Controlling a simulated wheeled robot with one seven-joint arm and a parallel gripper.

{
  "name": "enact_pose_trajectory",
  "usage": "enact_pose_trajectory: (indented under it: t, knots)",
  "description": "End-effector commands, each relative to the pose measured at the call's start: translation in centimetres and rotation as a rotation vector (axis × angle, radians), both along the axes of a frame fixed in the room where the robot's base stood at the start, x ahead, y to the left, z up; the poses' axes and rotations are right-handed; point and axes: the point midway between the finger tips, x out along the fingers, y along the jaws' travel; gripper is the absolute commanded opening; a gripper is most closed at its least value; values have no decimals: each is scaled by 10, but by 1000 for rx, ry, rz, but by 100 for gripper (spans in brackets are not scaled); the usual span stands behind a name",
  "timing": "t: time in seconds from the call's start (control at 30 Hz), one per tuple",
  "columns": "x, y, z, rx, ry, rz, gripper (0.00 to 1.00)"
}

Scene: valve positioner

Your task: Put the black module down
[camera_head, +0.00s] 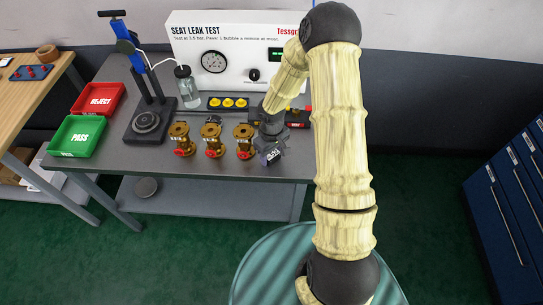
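My gripper (270,138) is at the front right of the grey bench, pointing down, small and dark in the head view. A dark module (270,153) with a small pale label sits at its tip, tilted. It looks held between the fingers, though the fingers themselves are hard to make out. Whether the module touches the bench top is unclear. Several brass valves (213,139) with red parts stand upright in a row just left of the module.
The bench (120,161) has bare room at front left. A green PASS tray (76,137) and red REJECT tray (98,100) lie left, beside a blue-handled press (147,116). The white test panel (230,62) stands behind. A bottle (187,88) stands before it. Blue drawers (506,200) are far right.

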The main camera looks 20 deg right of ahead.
Motion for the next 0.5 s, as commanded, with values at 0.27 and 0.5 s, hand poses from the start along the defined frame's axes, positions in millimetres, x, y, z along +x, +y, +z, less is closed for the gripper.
enact_pose_trajectory:
  t: [0.27, 0.5]
  knots:
    - [0, 0, 1, 0, -1, 0, 22]
    - [1, -1, 21, 0, -4, -2, 22]
